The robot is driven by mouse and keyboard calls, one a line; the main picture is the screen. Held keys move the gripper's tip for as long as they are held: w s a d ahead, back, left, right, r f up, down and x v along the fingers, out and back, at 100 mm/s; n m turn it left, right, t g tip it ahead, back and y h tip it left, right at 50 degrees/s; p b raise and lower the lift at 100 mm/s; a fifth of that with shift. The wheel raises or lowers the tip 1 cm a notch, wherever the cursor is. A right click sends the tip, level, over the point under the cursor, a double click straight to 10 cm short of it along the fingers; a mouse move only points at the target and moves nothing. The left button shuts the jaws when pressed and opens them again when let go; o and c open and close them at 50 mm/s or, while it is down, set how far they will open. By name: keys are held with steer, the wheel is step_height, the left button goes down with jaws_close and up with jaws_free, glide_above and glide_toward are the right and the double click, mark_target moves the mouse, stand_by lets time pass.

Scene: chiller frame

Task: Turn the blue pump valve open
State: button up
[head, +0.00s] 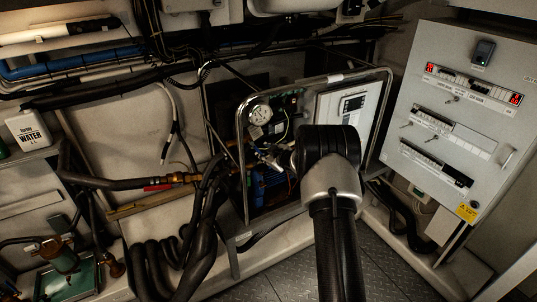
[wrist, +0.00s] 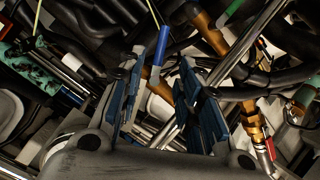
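The blue valve handle (wrist: 162,45) is a short blue lever in the upper middle of the wrist view. Its lower end meets a pale stem above a brass pipe part (wrist: 159,86). My gripper (wrist: 163,62) is open, with one dark blue-grey finger on each side of the handle's line. Gaps show between the handle and both fingers, and I cannot tell how deep the handle sits between them. In the head view my arm reaches into the metal frame (head: 241,170); its wrist hides most of the gripper, and I cannot make out the handle there.
Brass fittings (wrist: 250,120) and black hoses crowd the right of the wrist view. In the head view a round gauge (head: 260,115) and a blue unit (head: 268,187) sit inside the frame. A grey control cabinet (head: 408,92) stands right. Thick black hoses (head: 200,240) run left.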

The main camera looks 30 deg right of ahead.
mark_target(256, 148)
steer(key=shift+v, duration=0.95)
steer(key=shift+a+f+n, duration=0.2)
steer(key=shift+f+n, duration=0.05)
steer(key=shift+n, duration=0.05)
steer(key=shift+c, duration=1.3)
steer(key=f+n, duration=0.1)
steer(key=n, duration=0.1)
steer(key=a+f+n+t, duration=0.1)
steer(key=n, duration=0.2)
steer(key=a+f+n+t+y, duration=0.1)
steer(key=f+n, duration=0.1)
steer(key=n, duration=0.1)
steer(key=shift+w+a+p, duration=0.2)
steer(key=shift+p, duration=0.2)
jaws_close()
steer(key=w+f+n+t+h+b, duration=0.1)
steer(key=w+f+n+t+b, duration=0.1)
steer(key=w+n, duration=0.5)
steer(key=shift+w+f+n+t+b, duration=0.35)
steer(key=shift+n+t, duration=0.25)
steer(key=shift+n, duration=0.3)
